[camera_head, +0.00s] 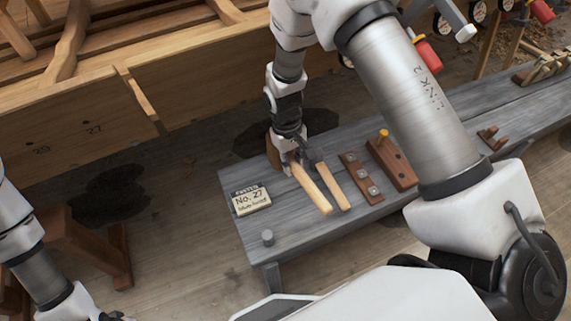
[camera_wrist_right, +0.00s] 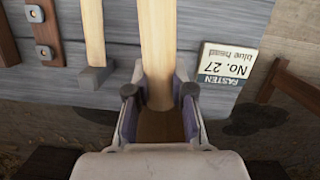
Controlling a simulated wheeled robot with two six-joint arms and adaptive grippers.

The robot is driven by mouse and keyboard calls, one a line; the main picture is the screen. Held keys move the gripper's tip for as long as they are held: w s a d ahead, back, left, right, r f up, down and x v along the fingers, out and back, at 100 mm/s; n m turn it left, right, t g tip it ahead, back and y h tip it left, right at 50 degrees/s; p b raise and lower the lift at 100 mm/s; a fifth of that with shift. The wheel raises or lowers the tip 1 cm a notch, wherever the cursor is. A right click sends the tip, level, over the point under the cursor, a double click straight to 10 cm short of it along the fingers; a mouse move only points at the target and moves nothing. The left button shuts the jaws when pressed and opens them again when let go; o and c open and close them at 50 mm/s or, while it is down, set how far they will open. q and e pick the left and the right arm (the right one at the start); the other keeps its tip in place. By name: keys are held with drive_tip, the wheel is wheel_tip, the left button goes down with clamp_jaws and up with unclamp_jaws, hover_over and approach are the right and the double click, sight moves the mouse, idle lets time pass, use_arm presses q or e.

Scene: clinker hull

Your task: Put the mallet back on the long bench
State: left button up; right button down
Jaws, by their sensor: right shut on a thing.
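The mallet has a pale wooden handle (camera_head: 312,189) and a brown head (camera_head: 274,152). My right gripper (camera_head: 292,155) is shut on it near where handle meets head. In the right wrist view the handle (camera_wrist_right: 158,45) runs up between the fingers (camera_wrist_right: 160,97), with the brown head (camera_wrist_right: 160,126) below. The mallet is over the left end of the long grey bench (camera_head: 225,176), its head at the far edge. I cannot tell whether it touches the bench top. My left arm shows at the lower left; its fingers are out of view.
A hammer (camera_head: 333,187) lies close beside the mallet. Wooden blocks (camera_head: 360,178) (camera_head: 392,164) lie to the right. The wooden hull (camera_head: 190,80) is behind.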

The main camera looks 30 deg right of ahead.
drive_tip(key=b+x, duration=0.2)
drive_tip(key=w+b+x, duration=0.1)
drive_tip(key=b+x, duration=0.4)
drive_tip(key=shift+w+f, duration=0.3)
drive_tip(key=shift+f, duration=0.25)
drive_tip(key=shift+f, duration=0.4)
drive_tip(key=c, duration=0.9)
unclamp_jaws()
drive_tip(key=shift+b, duration=0.3)
drive_tip(key=p+v, duration=0.2)
drive_tip(key=s+p+v, duration=0.1)
drive_tip(key=p+v, duration=0.5)
drive_tip(key=shift+s+r, duration=0.2)
drive_tip(key=shift+s, duration=0.25)
drive_tip(key=shift+f, duration=0.1)
